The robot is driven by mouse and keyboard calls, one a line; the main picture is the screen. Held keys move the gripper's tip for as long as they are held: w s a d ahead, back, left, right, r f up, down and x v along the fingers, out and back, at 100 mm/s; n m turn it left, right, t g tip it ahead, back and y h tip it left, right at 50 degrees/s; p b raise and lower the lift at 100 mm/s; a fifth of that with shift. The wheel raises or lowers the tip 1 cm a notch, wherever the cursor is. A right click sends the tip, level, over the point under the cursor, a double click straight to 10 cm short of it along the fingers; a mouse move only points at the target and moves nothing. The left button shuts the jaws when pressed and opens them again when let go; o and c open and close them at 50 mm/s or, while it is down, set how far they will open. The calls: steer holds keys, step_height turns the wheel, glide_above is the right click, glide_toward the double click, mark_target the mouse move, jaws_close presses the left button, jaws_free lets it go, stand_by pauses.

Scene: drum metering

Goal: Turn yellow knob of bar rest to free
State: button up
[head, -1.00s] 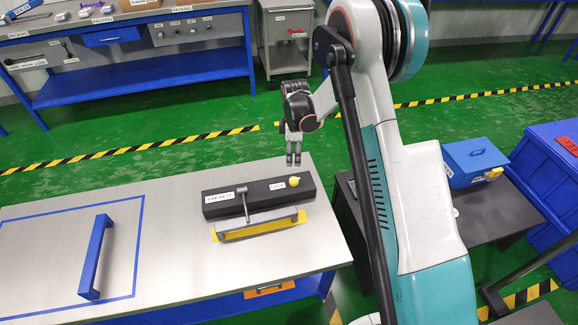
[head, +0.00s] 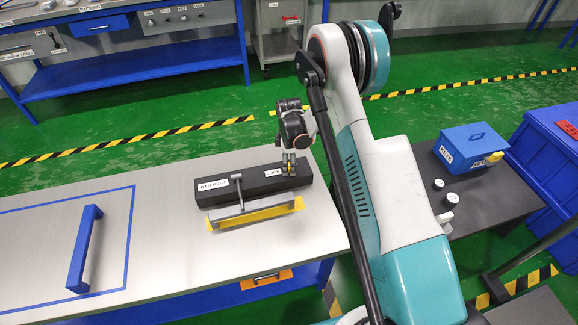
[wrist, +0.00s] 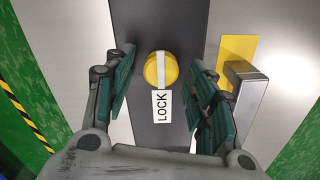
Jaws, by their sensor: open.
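The bar rest (head: 218,189) is a long dark block on the steel table, with a "BAR REST" label and a lever on top. Its yellow knob (wrist: 153,69) shows in the wrist view as a round cap with a pale bar across it, lined up with the "LOCK" label (wrist: 162,106). In the head view my gripper (head: 289,171) is over the right end of the block and mostly hides the knob. In the wrist view my gripper (wrist: 161,75) is open, one finger on each side of the knob, with gaps visible. I cannot tell its exact height.
A grey bar (head: 229,211) lies along the front of the block over a yellow patch (head: 283,209). A blue handle (head: 84,248) stands inside a blue outline at the left. A blue box (head: 470,145) sits on a dark side table at right. The table's middle is clear.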

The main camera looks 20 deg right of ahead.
steer(key=shift+f, duration=0.2)
steer(key=c, duration=1.1)
